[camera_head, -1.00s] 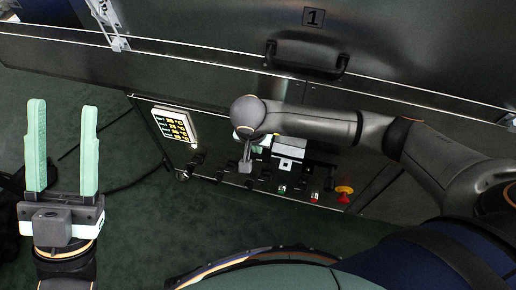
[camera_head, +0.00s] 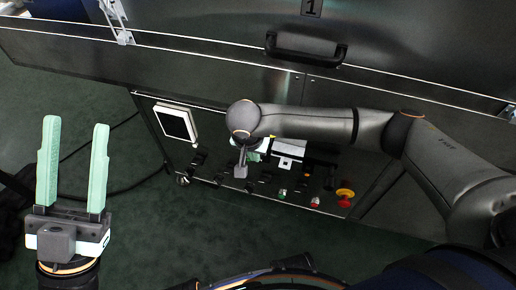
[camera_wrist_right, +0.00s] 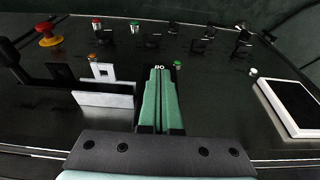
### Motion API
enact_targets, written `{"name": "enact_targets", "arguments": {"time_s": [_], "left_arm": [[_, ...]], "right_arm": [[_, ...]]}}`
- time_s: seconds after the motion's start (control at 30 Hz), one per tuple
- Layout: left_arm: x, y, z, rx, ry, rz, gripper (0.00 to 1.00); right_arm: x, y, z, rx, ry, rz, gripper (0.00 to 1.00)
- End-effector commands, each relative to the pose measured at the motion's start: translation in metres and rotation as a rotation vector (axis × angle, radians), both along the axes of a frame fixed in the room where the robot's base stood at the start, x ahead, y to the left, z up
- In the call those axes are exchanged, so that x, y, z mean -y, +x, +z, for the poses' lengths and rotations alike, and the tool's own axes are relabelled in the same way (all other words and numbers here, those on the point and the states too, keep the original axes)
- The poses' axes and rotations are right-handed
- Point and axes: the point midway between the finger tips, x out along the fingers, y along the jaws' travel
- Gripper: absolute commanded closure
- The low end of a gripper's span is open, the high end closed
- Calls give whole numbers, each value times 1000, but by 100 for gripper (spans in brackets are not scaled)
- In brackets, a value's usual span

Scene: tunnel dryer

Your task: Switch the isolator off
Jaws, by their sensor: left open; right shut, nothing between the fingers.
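My right gripper (camera_wrist_right: 160,75) is shut and empty, its green fingers together against or just above the dark control panel (camera_wrist_right: 215,95). A small white mark, perhaps an I/O label, shows at the fingertips. I cannot single out the isolator; the panel part under the fingers is hidden. In the head view my right wrist also covers that spot. The display (camera_head: 176,123) at the panel's left has a dark screen; it also shows dark in the right wrist view (camera_wrist_right: 293,103). My left gripper (camera_head: 75,124) is open and empty, away from the panel.
A red and yellow knob (camera_head: 345,193), a red button (camera_head: 315,202) and a green button (camera_head: 283,192) sit on the panel. Several black switches stand near them. A white block (camera_wrist_right: 103,99) is beside my right fingers. A black handle (camera_head: 306,50) is above.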

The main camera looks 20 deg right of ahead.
Motion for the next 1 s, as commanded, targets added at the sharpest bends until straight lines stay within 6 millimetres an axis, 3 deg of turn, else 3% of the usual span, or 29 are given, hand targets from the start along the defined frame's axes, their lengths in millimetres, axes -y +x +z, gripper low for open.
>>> {"name": "enact_targets", "arguments": {"time_s": [0.13,1.0], "left_arm": [[1,0,-10,-1,1,-9,50],[1,0,-7,3,-2,-6,50]], "right_arm": [[-3,-4,-11,1,0,1,100],[5,8,0,1,0,0,100]]}}
